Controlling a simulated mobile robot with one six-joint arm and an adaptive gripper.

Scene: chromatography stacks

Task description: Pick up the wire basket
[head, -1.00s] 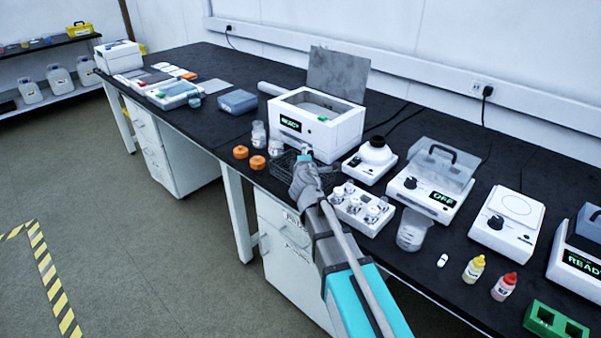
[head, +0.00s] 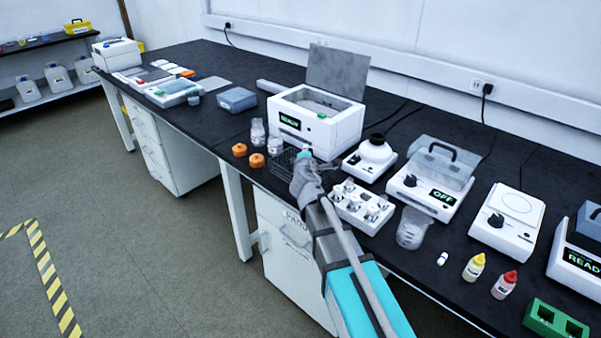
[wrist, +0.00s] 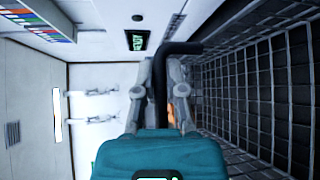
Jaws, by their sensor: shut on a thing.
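The wire basket (head: 280,161) is a dark mesh basket at the front edge of the bench, just left of my gripper (head: 304,158) in the head view. In the wrist view my gripper (wrist: 163,75) has its two grey fingers on either side of the basket's black handle (wrist: 183,47) and is shut on it. The basket's mesh (wrist: 270,92) fills the right side of the wrist view. My arm hides part of the basket in the head view, and I cannot tell whether its base touches the bench.
A white instrument (head: 315,120) reading READY with a raised lid stands just behind. Two orange caps (head: 248,155) and small bottles (head: 258,132) are at left. A vial rack (head: 360,207) and a beaker (head: 412,228) are at right. The floor at left is clear.

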